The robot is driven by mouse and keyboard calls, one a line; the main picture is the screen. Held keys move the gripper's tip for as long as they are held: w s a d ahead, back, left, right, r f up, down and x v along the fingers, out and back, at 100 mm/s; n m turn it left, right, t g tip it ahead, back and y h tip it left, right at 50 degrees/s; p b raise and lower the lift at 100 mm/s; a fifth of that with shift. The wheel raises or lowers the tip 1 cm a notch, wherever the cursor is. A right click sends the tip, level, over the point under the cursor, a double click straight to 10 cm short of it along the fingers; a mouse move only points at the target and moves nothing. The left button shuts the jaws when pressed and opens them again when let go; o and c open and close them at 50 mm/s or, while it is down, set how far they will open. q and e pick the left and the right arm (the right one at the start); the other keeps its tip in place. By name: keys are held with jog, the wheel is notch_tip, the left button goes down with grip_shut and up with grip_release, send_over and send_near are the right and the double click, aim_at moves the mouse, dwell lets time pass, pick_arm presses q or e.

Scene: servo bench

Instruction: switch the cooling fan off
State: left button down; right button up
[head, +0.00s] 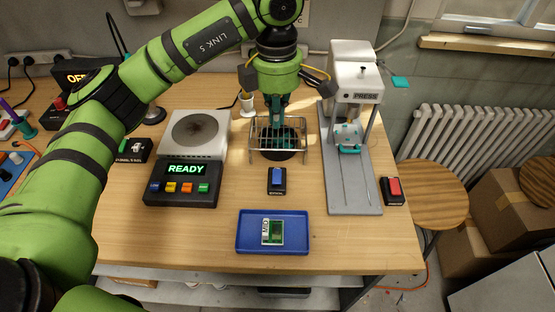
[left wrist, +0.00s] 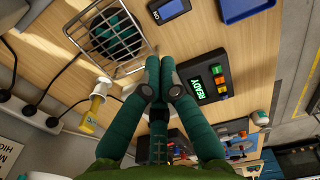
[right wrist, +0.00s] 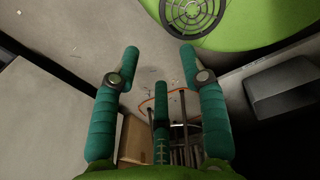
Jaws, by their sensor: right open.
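A wire cage (head: 292,155) stands mid-bench with a dark round thing under it. I cannot tell for sure that this is the cooling fan, or whether anything in it turns. It shows top left in the left wrist view (left wrist: 128,62). My right gripper (right wrist: 160,62) is open and empty, over the floor.
A box reading READY (head: 182,188) with coloured buttons sits left of the switch, before a hotplate (head: 206,128). A press (head: 355,208) stands right, with a red switch (head: 394,188) beside it. A blue tray (head: 245,246) holds a green board. An OFF display (head: 77,76) glows far left.

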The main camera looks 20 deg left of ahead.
aim_at(277, 169)
pick_arm(q)
notch_tip(277, 169, down, 13)
jog(key=p, duration=0.5)
jog(key=shift+f, duration=0.45)
pick_arm(e)
notch_tip(277, 169, up, 6)
jog(key=w, duration=0.2)
jog(key=shift+w+f+t, duration=0.25)
jog(key=shift+t, duration=0.05)
jog(key=shift+w, duration=0.1)
jog(key=shift+f, duration=0.1)
